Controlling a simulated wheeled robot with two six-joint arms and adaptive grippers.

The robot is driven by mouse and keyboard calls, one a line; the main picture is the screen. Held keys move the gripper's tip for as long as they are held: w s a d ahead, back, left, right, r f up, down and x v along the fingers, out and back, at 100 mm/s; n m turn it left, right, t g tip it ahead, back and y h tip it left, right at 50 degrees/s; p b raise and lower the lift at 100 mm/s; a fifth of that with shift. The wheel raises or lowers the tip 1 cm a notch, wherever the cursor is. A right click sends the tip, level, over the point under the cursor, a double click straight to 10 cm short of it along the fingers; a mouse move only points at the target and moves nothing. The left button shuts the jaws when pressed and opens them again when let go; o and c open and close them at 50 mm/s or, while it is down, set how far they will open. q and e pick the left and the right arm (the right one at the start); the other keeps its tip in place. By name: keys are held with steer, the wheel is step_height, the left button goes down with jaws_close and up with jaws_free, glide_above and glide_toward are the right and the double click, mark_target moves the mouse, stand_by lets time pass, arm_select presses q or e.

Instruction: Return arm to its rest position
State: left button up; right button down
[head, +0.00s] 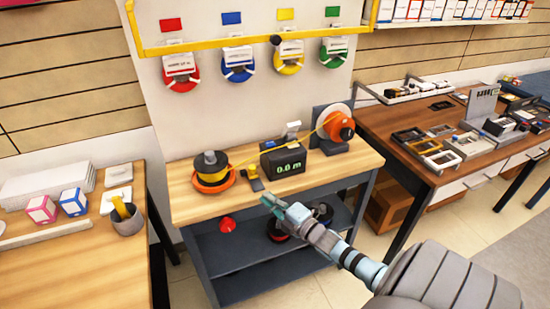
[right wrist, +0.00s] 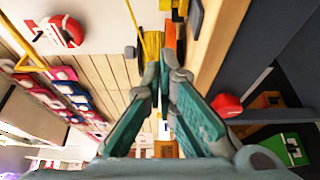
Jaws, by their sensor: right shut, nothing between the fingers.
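My right arm comes in from the lower right of the head view. Its right gripper (head: 270,202) is in front of the front edge of the middle workbench (head: 215,209), seen over the lower shelf. In the right wrist view the teal fingers (right wrist: 163,78) come together at the tips with nothing between them. My left arm and left gripper are not in view.
The bench holds a yellow spool on an orange base (head: 211,178), a "0.0 m" meter (head: 289,164) and an orange reel (head: 338,127). Tables flank the bench; floor (head: 322,295) shows in front.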

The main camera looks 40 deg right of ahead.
steer(key=shift+s+f+p, duration=0.1)
steer(key=shift+s+p, duration=0.2)
steer(key=shift+s, duration=0.85)
